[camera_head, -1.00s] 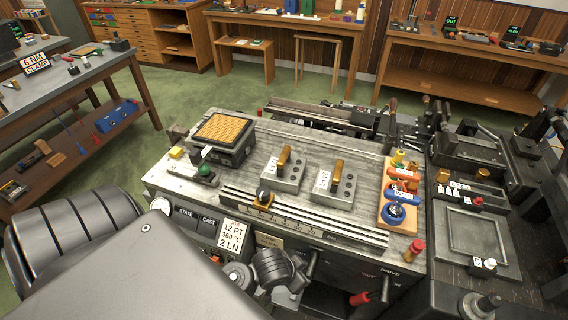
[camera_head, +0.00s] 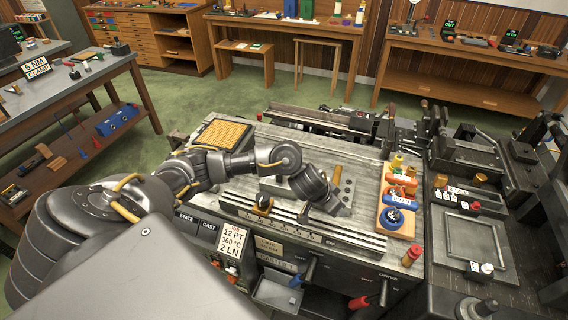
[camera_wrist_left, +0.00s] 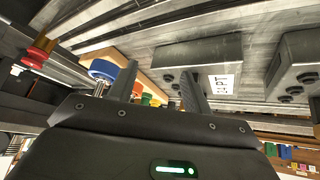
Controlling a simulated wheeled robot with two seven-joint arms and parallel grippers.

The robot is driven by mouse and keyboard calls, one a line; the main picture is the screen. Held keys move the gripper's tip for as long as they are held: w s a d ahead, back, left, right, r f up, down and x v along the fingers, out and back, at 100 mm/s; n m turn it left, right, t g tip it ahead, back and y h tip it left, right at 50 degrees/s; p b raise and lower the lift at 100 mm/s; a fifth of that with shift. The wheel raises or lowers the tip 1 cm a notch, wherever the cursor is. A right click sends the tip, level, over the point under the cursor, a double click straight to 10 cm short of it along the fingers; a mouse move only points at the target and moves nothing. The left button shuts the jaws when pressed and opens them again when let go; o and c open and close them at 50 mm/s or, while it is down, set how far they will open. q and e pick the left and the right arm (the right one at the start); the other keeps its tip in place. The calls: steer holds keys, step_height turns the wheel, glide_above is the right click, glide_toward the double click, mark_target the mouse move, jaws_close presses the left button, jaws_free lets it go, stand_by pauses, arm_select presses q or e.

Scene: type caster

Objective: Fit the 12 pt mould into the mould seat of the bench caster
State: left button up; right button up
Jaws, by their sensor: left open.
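Two grey steel mould blocks with wooden handles stand on the bench caster top (camera_head: 365,165). The right mould (camera_head: 346,190) is partly hidden behind my left gripper (camera_head: 330,205); its label reads 24 PT in the left wrist view (camera_wrist_left: 208,55). The left mould (camera_head: 270,184) is mostly covered by my arm and its label is hidden; a second block (camera_wrist_left: 292,62) shows at the right of the wrist view. My left gripper (camera_wrist_left: 160,78) is open and empty, its fingers pointing toward the 24 PT block. I cannot make out the mould seat. My right gripper is not in view.
A job card (camera_head: 232,240) reads 12 PT, 360 °C, 2 LN. A slotted rail (camera_head: 300,222) runs along the caster front. A wooden rack (camera_head: 398,222) with coloured rings stands right of the moulds. A yellow-grid block (camera_head: 222,133) sits at the back left.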

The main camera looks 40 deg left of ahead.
arm_select(q)
steer(key=w+a+r+n+g+y, duration=0.1)
steer(key=w+a+r+n+y, duration=0.15)
steer(key=a, duration=0.85)
step_height(320, 180, up, 6)
steer(key=n+g+y, duration=0.2)
steer(key=n, duration=0.4)
glide_above(277, 185)
steer(key=w+a, duration=0.2)
steer(key=w, duration=0.2)
steer(key=shift+s+d+r+m, duration=0.2)
steer(key=shift+s+d+m, duration=0.05)
steer(key=b+x, duration=0.2)
steer(key=x, duration=0.3)
steer(key=shift+w+d+f+b, duration=0.1)
steer(key=shift+f+b, duration=0.15)
steer(key=shift+b, duration=0.05)
steer(key=shift+f, duration=0.35)
steer(key=shift+p+x, duration=0.3)
steer(key=shift+x, duration=2.05)
steer(key=shift+d, duration=0.15)
jaws_close()
